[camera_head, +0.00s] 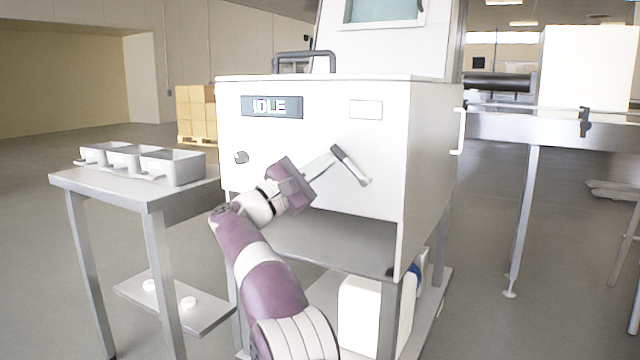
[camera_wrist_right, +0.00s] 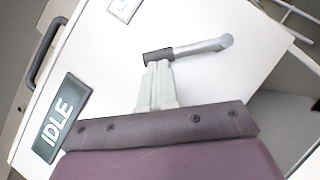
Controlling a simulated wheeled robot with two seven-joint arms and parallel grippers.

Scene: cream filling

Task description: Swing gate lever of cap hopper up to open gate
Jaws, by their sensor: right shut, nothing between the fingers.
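The gate lever (camera_head: 351,166) is a short bar with a dark end on the front of the white machine (camera_head: 312,130). In the head view it slants from upper left to lower right. In the right wrist view the lever (camera_wrist_right: 200,47) has a dark end and a grey bar. My right gripper (camera_head: 330,157) is shut, with nothing between its fingers. In the right wrist view its fingertips (camera_wrist_right: 158,68) are at the lever's dark end; I cannot tell whether they touch it. My left gripper is not in view.
A side table (camera_head: 130,192) at left holds several grey bins (camera_head: 172,167). An open recess (camera_head: 330,240) lies below the front panel. A conveyor (camera_head: 550,128) stands at right.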

